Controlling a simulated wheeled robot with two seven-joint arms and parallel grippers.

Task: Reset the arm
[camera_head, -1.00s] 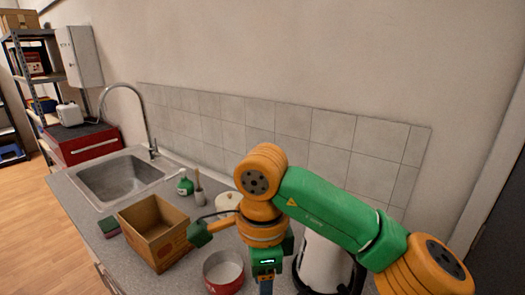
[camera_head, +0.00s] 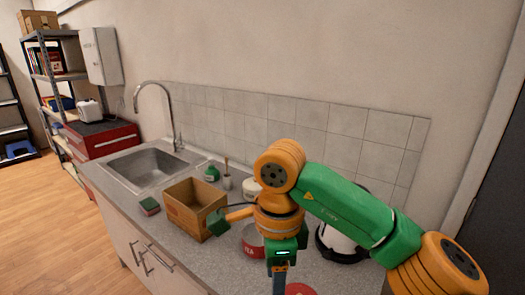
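My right arm reaches in from the right over the counter, in green and orange. Its wrist (camera_head: 283,250) points down, with a narrow blue-grey piece (camera_head: 279,279) under it at the bottom edge of the picture. The fingertips are not clearly seen, so whether this gripper is open or shut cannot be told. Nothing is seen held. My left gripper is not in view.
On the counter are a cardboard box (camera_head: 181,212), a sponge (camera_head: 149,206), a green bottle (camera_head: 211,173), a brush holder (camera_head: 227,182), a red tin (camera_head: 250,243) partly behind the wrist and a white kettle (camera_head: 338,240). The sink (camera_head: 150,166) lies left.

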